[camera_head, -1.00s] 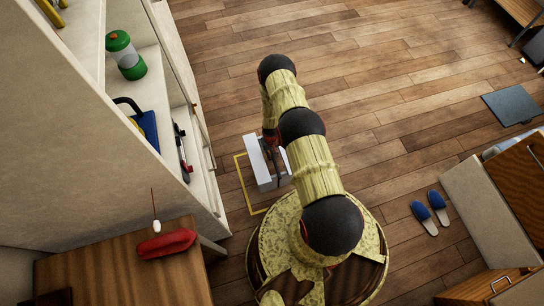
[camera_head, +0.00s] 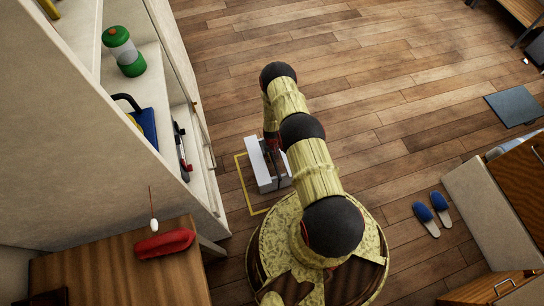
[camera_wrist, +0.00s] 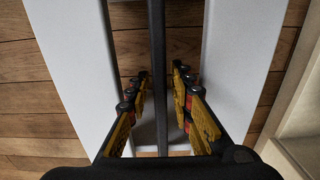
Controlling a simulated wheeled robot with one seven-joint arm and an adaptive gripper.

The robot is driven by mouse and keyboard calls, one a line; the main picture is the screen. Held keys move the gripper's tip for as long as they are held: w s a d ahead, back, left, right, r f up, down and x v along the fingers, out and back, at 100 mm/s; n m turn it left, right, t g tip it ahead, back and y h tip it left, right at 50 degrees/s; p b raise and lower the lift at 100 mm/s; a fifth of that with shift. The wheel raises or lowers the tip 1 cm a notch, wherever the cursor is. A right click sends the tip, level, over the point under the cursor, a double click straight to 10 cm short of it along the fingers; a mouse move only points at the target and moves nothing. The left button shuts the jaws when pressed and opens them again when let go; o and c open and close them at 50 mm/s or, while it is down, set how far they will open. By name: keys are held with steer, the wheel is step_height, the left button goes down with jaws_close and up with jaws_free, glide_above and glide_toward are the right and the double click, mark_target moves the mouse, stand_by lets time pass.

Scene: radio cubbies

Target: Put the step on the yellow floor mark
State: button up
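The step (camera_head: 258,165) is a white and grey piece on the floor beside my base, partly hidden by my arm. The yellow floor mark (camera_head: 243,183) is a thin outline; its left edge and near left corner show. The step covers the right part of the mark, and I cannot tell whether it lies wholly inside. In the wrist view, white panels of the step (camera_wrist: 240,70) flank a dark bar. My gripper (camera_wrist: 160,72) has a finger on each side of that bar, with gaps showing between, so it looks open around it.
A cubby shelf (camera_head: 205,190) stands close to the left of the mark. A wooden table (camera_head: 120,270) with a red object (camera_head: 165,244) is at lower left. Blue slippers (camera_head: 432,213) and a dark mat (camera_head: 511,104) lie at right. The floor beyond is clear.

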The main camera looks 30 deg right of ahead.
steer(key=shift+o, duration=0.4)
steer(key=shift+r, duration=0.1)
steer(key=w+a+r+t+p, duration=0.15)
steer(key=w+r, duration=0.35)
steer(key=r, duration=1.3)
steer(key=w+r+p, duration=0.3)
steer(key=w+r, duration=0.2)
steer(key=r, duration=1.4)
steer(key=s+a+r+n, duration=0.1)
steer(key=a+r, duration=0.1)
steer(key=r, duration=0.9)
steer(key=a+r, duration=0.3)
steer(key=r, duration=0.7)
steer(key=s+a+r+n+t, duration=0.1)
steer(key=s+a+r, duration=0.2)
steer(key=s+r, duration=0.5)
steer(key=s+a+r+t, duration=0.2)
steer(key=s+a+r, duration=0.1)
steer(key=r, duration=0.8)
steer(key=s+a+r, duration=0.2)
steer(key=s+r, duration=0.2)
steer(key=s, duration=0.6)
steer(key=s+a+r+n+t, duration=0.1)
steer(key=s+a+r, duration=0.2)
steer(key=s, duration=0.7)
steer(key=shift+a+r, duration=0.2)
steer(key=shift+r, duration=0.75)
